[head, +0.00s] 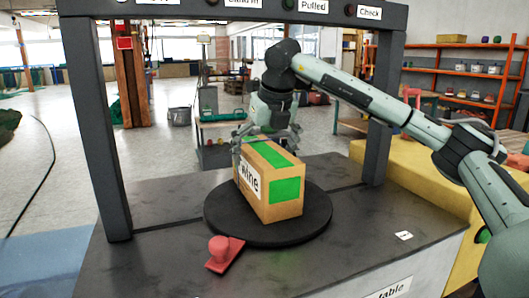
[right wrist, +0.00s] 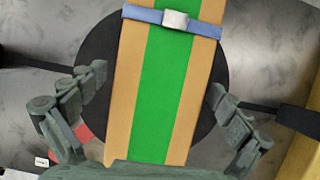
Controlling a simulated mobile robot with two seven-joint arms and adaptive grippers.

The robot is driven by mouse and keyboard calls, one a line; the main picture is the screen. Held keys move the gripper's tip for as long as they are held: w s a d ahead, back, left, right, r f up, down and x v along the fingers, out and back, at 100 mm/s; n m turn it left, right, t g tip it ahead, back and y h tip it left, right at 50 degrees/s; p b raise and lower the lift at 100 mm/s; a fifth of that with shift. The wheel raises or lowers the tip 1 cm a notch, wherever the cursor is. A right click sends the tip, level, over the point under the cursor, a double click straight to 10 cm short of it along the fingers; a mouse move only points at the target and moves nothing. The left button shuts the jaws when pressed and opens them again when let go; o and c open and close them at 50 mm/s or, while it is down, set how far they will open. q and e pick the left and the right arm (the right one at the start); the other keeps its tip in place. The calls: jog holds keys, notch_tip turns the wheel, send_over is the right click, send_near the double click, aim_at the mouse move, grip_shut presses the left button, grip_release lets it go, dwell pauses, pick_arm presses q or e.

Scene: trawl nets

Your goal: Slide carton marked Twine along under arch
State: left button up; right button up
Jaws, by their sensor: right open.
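My right gripper (head: 267,135) is above and at the far part of the carton. In the right wrist view its open fingers (right wrist: 157,95) are spread on either side of the carton (right wrist: 120,95), with gaps showing. A blue strap with a pale buckle (right wrist: 175,19) crosses the carton's top there. The dark arch (head: 104,130) spans the bench, with posts at left and right. My left gripper is not in view.
A red block with a knob (head: 222,254) lies on the bench in front of the turntable. A small white tag (head: 403,236) lies at right. A yellow block (head: 425,180) stands beside the bench. Signs, including "Pulled" and "Check" (head: 369,12), line the arch's top beam.

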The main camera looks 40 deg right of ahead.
aim_at(260, 144)
jog(key=shift+c, duration=0.5)
jog(key=c, duration=1.7)
jog(key=o, duration=1.2)
jog(key=c, duration=1.1)
jog(key=shift+w+d+r, duration=0.15)
jog(key=shift+w, duration=0.2)
jog(key=shift+c, duration=0.2)
jog(key=shift+w+d+p, duration=0.2)
jog(key=shift+w+p, duration=0.3)
jog(key=shift+w, duration=0.25)
jog(key=shift+w+d+p, duration=0.2)
jog(key=shift+w+p, duration=0.25)
jog(key=shift+w, duration=0.3)
jog(key=o, duration=1.7)
jog(key=shift+o, duration=0.2)
